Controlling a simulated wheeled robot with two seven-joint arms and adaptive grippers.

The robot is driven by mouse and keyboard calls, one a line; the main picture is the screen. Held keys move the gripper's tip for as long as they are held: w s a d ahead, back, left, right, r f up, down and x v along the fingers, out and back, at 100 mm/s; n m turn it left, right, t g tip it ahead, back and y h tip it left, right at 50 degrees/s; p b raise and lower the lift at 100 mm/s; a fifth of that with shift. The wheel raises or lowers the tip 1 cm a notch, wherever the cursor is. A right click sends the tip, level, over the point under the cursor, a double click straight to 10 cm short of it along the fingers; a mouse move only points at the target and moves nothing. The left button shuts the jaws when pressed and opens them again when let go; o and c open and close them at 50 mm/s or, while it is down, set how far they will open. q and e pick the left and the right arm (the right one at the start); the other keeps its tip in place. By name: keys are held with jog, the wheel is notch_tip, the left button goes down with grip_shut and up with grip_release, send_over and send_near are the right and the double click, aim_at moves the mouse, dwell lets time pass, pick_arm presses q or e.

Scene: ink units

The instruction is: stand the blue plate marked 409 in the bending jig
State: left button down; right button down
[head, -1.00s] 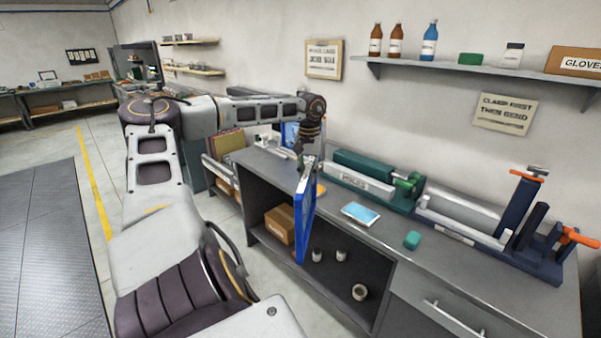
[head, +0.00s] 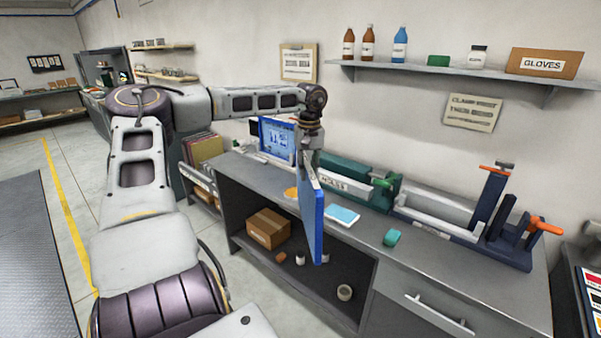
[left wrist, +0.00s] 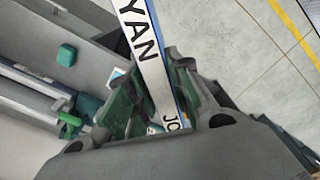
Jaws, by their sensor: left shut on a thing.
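My left gripper (head: 308,160) is shut on a blue plate (head: 316,225), which hangs upright below it, in front of the workbench's front edge. In the left wrist view the plate (left wrist: 147,58) runs between the fingers; its pale, blue-edged strip reads "YAN" and "JO", partly hidden. No 409 is readable. A dark blue device with orange handles (head: 512,240), apparently the bending jig, stands at the bench's right end, apart from the plate. My right gripper is not in view.
A green device with a pale labelled bar (head: 345,188) stands behind the plate. A light blue pad (head: 342,216) and a teal block (head: 391,238) lie on the bench (head: 440,265). Below, the open shelf holds a cardboard box (head: 268,228) and small jars.

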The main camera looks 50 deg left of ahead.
pick_arm(q)
jog(key=w+d+r+m, duration=0.2)
jog(key=d+m, duration=0.6)
jog(key=m, duration=0.1)
jog(key=w+d+r+m, duration=0.2)
jog(key=d+m, duration=0.7)
jog(key=m, duration=0.1)
jog(key=w+d+r+m, duration=0.2)
jog(key=w+d+m, duration=0.1)
jog(key=d+m, duration=0.5)
jog(key=shift+d+r+m, duration=0.2)
jog(key=shift+r+m, duration=0.2)
jog(key=shift+m, duration=0.6)
dwell(1.5)
jog(key=shift+w+n, duration=0.1)
jog(key=shift+n, duration=0.5)
